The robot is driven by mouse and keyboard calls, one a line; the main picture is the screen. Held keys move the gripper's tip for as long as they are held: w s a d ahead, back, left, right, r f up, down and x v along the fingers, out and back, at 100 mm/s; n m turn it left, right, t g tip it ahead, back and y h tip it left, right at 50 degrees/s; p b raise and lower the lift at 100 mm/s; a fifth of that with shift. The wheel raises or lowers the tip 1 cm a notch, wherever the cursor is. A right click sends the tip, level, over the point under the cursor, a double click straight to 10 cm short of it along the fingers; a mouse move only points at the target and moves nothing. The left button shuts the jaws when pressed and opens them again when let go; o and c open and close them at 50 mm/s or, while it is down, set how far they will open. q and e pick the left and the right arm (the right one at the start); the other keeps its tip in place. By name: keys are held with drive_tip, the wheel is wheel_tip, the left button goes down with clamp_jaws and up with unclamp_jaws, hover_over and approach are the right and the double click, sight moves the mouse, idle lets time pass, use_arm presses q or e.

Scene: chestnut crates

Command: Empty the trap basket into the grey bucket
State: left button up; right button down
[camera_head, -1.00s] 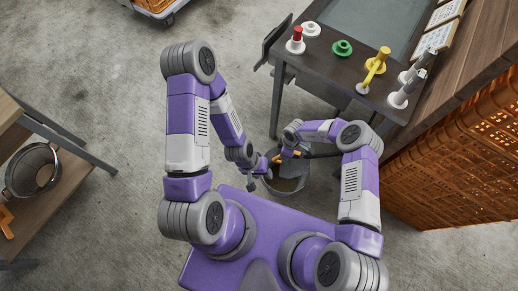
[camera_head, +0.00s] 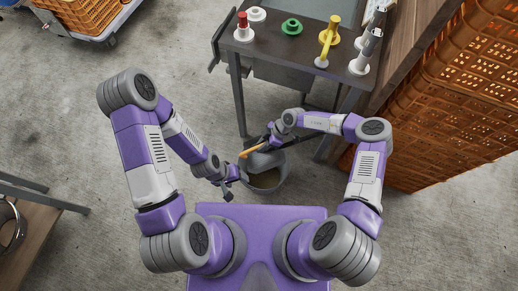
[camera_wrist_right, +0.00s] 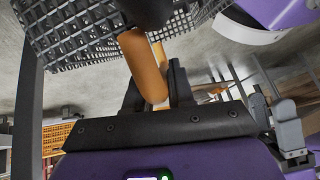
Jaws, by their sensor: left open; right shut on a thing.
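The grey bucket (camera_head: 285,183) stands on the floor in front of my base, with something brownish inside. My right gripper (camera_head: 270,142) is above its far side. In the right wrist view the right gripper (camera_wrist_right: 155,92) is shut on an orange handle (camera_wrist_right: 143,66). The dark mesh trap basket (camera_wrist_right: 85,38) shows beyond the handle; its contents are hidden. In the head view the orange handle (camera_head: 250,151) lies over the bucket's far left; the basket is hard to make out there. My left gripper (camera_head: 227,190) is open, left of the bucket and apart from the handle.
A dark table (camera_head: 285,52) with coloured pegs and discs stands beyond the bucket. Stacked orange crates (camera_head: 450,105) rise at the right. A wooden shelf (camera_head: 35,235) is at the lower left, and a trolley (camera_head: 95,30) at the upper left. Floor at left is clear.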

drive_tip(key=shift+w+d+f+y+b, duration=0.15)
drive_tip(key=shift+d+y+b, duration=0.25)
drive_tip(key=shift+y, duration=0.1)
drive_tip(key=shift+w+d+f+y+b, duration=0.1)
drive_tip(key=shift+d+f+y+b, duration=0.05)
drive_tip(key=shift+d+y+b, duration=0.3)
drive_tip(key=shift+d+r+y+p, duration=0.1)
drive_tip(key=shift+d+y+p, duration=0.2)
drive_tip(key=shift+y, duration=0.25)
drive_tip(key=shift+w+d+g+y, duration=0.2)
drive_tip(key=shift+d+g+y, duration=0.2)
drive_tip(key=shift+d+y, duration=0.4)
drive_tip(key=shift+w+d+g+y, duration=0.15)
drive_tip(key=shift+d+g+y, duration=0.3)
drive_tip(key=shift+y, duration=0.55)
